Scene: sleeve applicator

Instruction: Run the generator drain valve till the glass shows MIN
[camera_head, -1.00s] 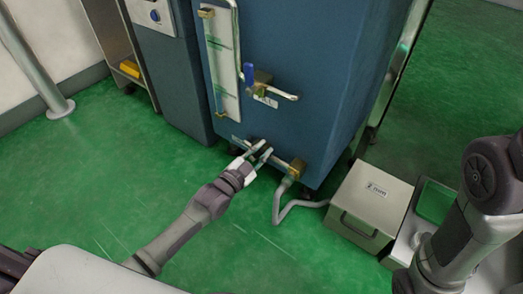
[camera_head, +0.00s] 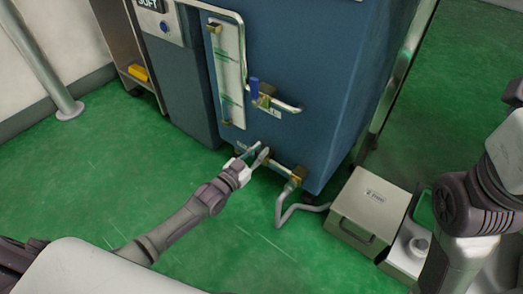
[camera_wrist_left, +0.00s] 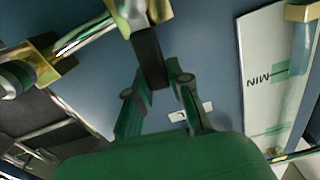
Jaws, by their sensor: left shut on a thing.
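The generator is a blue cabinet (camera_head: 300,70). The drain valve, a brass fitting on a short steel pipe (camera_head: 283,168), sits low on its front; its brass body also shows in the left wrist view (camera_wrist_left: 125,15). My left gripper (camera_head: 257,155) is at the left end of that pipe. In the left wrist view its fingers (camera_wrist_left: 158,85) are shut on the dark valve handle (camera_wrist_left: 148,55). The sight glass (camera_head: 228,75) stands upright on the cabinet above. Its MIN mark (camera_wrist_left: 260,80) shows in the left wrist view; I cannot tell the liquid level. My right gripper is out of view.
A blue-handled valve (camera_head: 254,88) sits above the drain valve. A grey drain hose (camera_head: 280,208) bends to a steel box (camera_head: 370,210) on the floor at right. The green floor (camera_head: 110,190) left of my left arm is clear.

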